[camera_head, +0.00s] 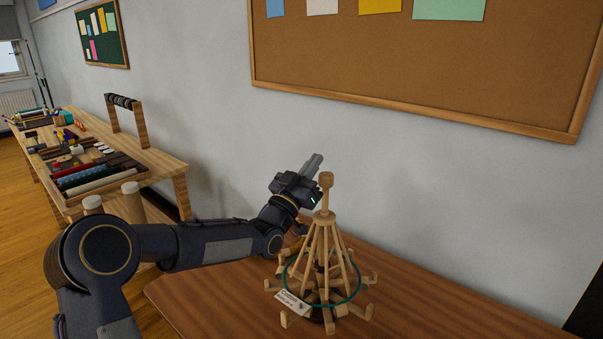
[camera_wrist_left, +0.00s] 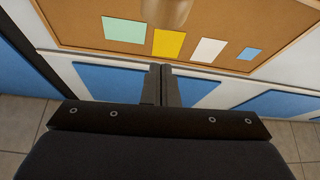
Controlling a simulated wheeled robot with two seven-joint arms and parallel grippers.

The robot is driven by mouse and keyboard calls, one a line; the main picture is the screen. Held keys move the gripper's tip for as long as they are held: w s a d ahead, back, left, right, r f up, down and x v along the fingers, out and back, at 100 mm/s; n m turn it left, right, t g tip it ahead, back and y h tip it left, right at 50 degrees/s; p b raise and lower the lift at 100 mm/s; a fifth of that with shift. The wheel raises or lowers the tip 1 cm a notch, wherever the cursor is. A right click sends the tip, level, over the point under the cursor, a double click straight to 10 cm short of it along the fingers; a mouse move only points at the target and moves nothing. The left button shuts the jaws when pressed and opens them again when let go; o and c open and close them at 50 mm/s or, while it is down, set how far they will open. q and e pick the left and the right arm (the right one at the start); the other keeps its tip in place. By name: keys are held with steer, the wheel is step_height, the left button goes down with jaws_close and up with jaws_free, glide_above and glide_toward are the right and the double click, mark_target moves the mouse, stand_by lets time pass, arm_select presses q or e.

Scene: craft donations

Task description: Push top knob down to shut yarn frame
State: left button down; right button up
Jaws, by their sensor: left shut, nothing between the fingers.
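The wooden yarn frame (camera_head: 322,255) stands on the brown table, with slanted ribs around a central post and a green ring around its lower part. Its round top knob (camera_head: 326,180) tops the post. My left gripper (camera_head: 313,162) is shut and empty, just left of the knob and slightly above it, its fingers pointing up and to the right. The shut fingers also show in the left wrist view (camera_wrist_left: 162,84). A blurred wooden shape at that view's top edge looks like the knob (camera_wrist_left: 168,10). Whether gripper and knob touch cannot be told. My right gripper is not in view.
A white label card (camera_head: 292,302) leans at the frame's lower left. The brown table (camera_head: 440,305) is clear to the right. A grey wall with a corkboard (camera_head: 430,60) is behind. A workbench (camera_head: 160,165) with craft goods stands at the left.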

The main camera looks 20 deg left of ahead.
mark_target(326, 186)
arm_select(q)
steer(key=f, duration=0.1)
steer(key=w+f, duration=0.1)
steer(key=d+f+p, duration=0.1)
steer(key=shift+w+f, duration=0.15)
steer(key=shift+w, duration=0.05)
step_height(326, 186, down, 5)
steer(key=b, duration=0.6)
steer(key=shift+r, duration=0.25)
steer(key=shift+f, duration=0.1)
